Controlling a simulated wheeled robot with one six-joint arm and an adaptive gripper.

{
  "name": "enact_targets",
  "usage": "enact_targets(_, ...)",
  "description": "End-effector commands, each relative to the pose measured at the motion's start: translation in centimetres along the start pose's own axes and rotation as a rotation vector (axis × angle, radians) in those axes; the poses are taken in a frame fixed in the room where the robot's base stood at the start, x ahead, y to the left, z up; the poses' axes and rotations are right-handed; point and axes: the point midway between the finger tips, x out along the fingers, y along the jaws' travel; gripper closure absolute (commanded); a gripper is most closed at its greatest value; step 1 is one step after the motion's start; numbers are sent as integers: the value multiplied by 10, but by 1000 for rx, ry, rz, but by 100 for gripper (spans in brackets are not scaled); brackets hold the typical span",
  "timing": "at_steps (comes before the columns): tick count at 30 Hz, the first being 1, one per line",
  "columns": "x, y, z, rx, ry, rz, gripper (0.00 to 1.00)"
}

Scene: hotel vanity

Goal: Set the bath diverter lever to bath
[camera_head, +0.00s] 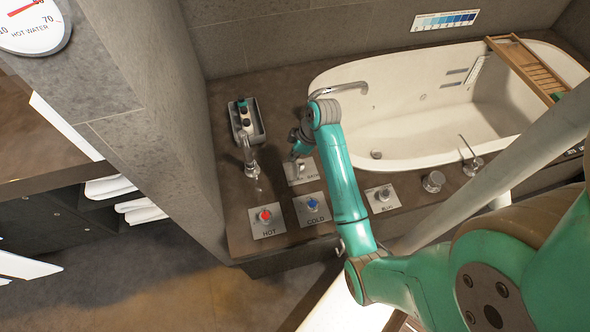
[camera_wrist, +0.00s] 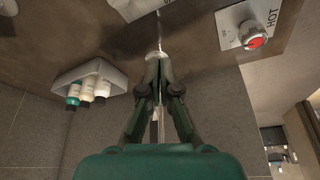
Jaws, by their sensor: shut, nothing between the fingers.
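The diverter plate (camera_head: 298,180) lies on the dark deck behind the blue-marked cold knob. My gripper and wrist partly cover it in the head view, so the lever's setting cannot be read. A pale plate that seems to be the same one is cut by the top edge of the wrist view (camera_wrist: 128,6). My gripper (camera_head: 295,156) hangs just above and behind the plate. In the wrist view its fingertips (camera_wrist: 157,58) are together and empty, pointing at the deck. Whether they touch the lever cannot be told.
A chrome upright fitting (camera_head: 249,158) stands close left of my gripper. A bottle tray (camera_head: 258,131) is behind it. The hot knob (camera_head: 265,216) and cold knob (camera_head: 312,204) are in front. The white tub (camera_head: 400,150) and its spout (camera_head: 340,88) lie right and behind.

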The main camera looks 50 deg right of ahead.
Motion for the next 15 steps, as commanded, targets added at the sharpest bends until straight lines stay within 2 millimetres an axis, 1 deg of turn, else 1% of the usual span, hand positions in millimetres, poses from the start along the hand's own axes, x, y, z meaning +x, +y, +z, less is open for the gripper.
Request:
enact_targets(10,2,0,0,0,0,0,100)
enact_targets(13,8,0,0,0,-1,-1,100)
enact_targets(15,16,-1,0,-1,-1,-2,100)
